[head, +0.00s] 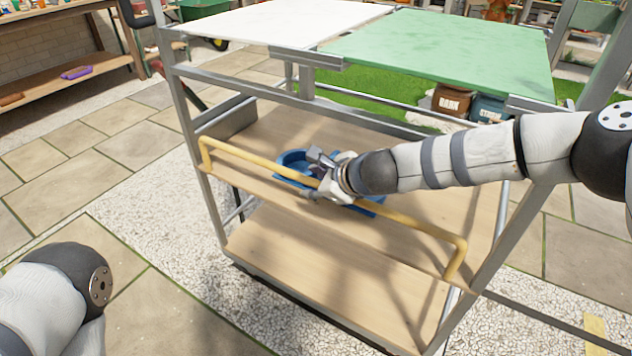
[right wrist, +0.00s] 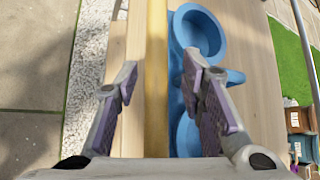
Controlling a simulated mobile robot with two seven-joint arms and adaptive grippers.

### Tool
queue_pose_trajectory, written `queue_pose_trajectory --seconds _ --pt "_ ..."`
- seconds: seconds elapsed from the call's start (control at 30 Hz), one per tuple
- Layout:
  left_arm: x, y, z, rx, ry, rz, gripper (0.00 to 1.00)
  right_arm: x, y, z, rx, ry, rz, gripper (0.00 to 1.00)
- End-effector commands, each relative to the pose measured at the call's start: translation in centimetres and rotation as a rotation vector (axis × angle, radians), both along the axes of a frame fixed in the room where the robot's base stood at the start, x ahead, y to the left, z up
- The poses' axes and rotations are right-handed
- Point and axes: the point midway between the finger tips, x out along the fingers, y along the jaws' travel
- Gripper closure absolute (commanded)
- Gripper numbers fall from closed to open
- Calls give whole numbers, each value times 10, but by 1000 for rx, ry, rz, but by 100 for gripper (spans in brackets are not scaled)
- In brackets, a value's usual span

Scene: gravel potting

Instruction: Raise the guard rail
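The guard rail is a yellow bar (head: 255,160) with bent ends, running along the front of the cart's middle shelf. In the head view its bar shows above the shelf's front edge; I cannot tell its exact tilt. My right gripper (head: 322,178) is at the middle of the rail. In the right wrist view the rail (right wrist: 156,60) runs between the two spread fingers of my right gripper (right wrist: 160,78), with gaps on both sides. The part of the rail behind the gripper is hidden in the head view. My left gripper is out of view.
A blue container (head: 292,160) sits on the middle shelf (head: 270,130) just behind the rail; it also shows close to the right finger in the wrist view (right wrist: 205,30). A green top panel (head: 440,50) and metal posts enclose the shelf. Paving in front is clear.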

Motion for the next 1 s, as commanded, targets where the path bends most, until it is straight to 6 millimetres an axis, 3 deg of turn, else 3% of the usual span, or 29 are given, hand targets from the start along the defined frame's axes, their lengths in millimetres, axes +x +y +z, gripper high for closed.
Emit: queue_pose_trajectory --seconds 0.17,0.4,0.6,1.0 --pt "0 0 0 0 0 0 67 -8 -5 8 2 2 0 64" --pt "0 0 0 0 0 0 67 -49 -29 49 3 -2 0 64" --pt "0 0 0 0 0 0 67 -74 -44 72 0 -2 0 64" --pt "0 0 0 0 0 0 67 -80 -47 77 0 0 0 64"
